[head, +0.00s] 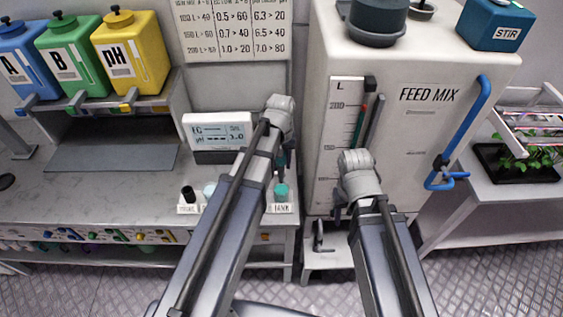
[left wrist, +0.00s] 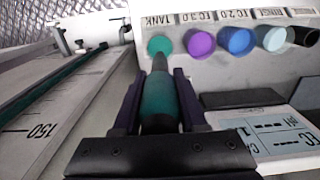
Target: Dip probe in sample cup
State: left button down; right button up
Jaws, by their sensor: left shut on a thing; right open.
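My left gripper (left wrist: 156,85) is shut on the probe (left wrist: 158,101), which has a teal body and a dark, narrow tip. The teal sample cup (left wrist: 160,45) stands by the TANK label, and the probe tip points at its near edge in the left wrist view. I cannot tell whether the tip is inside the cup or above it. In the head view the teal cup (head: 281,191) is at the counter's right end, with my left gripper (head: 281,165) just above it. My right gripper (head: 340,206) is open in front of the feed tank, its fingers partly hidden.
A purple cup (left wrist: 200,43), a blue cup (left wrist: 237,41), a pale cup (left wrist: 272,38) and a black holder (left wrist: 304,36) stand in line beside the teal cup. The meter (head: 218,131) sits behind. The feed mix tank (head: 408,125) rises close on the right.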

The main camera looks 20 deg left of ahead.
aim_at(281, 178)
pick_arm(q)
jog(key=shift+f+b, duration=4.2)
jog(key=shift+f, duration=0.15)
jog(key=shift+r, duration=0.15)
notch_tip(281, 178, up, 9)
jog(key=p, duration=0.9)
jog(key=shift+f, duration=0.25)
